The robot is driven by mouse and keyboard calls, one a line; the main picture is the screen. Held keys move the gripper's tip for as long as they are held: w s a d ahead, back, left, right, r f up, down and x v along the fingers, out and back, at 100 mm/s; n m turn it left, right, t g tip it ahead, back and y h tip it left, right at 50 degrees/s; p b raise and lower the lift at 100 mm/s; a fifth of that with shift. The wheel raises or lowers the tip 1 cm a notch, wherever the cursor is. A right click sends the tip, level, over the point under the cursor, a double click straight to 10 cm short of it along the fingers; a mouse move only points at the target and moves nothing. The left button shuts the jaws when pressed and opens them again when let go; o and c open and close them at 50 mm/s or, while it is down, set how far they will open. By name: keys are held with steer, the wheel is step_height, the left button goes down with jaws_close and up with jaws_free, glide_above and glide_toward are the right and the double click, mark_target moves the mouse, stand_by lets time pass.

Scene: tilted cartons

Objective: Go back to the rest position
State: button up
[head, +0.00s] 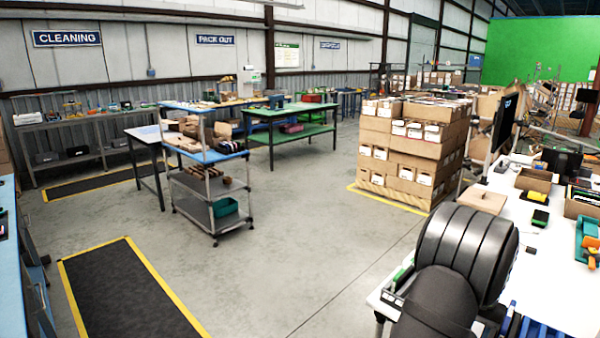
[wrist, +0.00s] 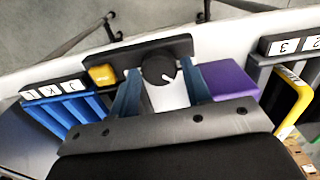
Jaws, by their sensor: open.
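My gripper (wrist: 162,92) shows in the wrist view, its two dark fingers spread apart with nothing between them. The fingers point towards a black panel (wrist: 130,55) on the white table. The panel carries a yellow button (wrist: 102,75) and a black knob (wrist: 160,70) with a white pointer line. I cannot tell how far the fingertips are from the panel. In the head view my dark arm fills the lower right, and my gripper is hidden.
Near the gripper are a purple block (wrist: 228,80), a blue rack (wrist: 68,112) and a grey rack (wrist: 290,55) with a yellow-edged item (wrist: 288,98). The white table (head: 545,270) holds a brown box (head: 533,180) and a monitor (head: 506,122). Open floor (head: 290,240) lies left.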

steer(key=m, duration=0.3)
steer(key=shift+m, duration=0.3)
step_height(320, 180, up, 8)
steer(key=shift+r, duration=0.1)
steer(key=shift+o, duration=0.5)
steer(key=o, duration=1.1)
steer(key=shift+o, duration=0.2)
steer(key=s+r+n+t+h, duration=0.3)
steer(key=s+r, duration=0.4)
steer(key=s, duration=0.3)
steer(key=shift+s+a+r, duration=0.25)
steer(key=shift+s, duration=0.05)
steer(key=x, duration=0.9)
steer(key=shift+d+f, duration=0.2)
steer(key=shift+f, duration=0.15)
steer(key=shift+w, duration=0.15)
steer(key=v, duration=1)
steer(key=shift+a, duration=0.1)
steer(key=shift+c, duration=0.4)
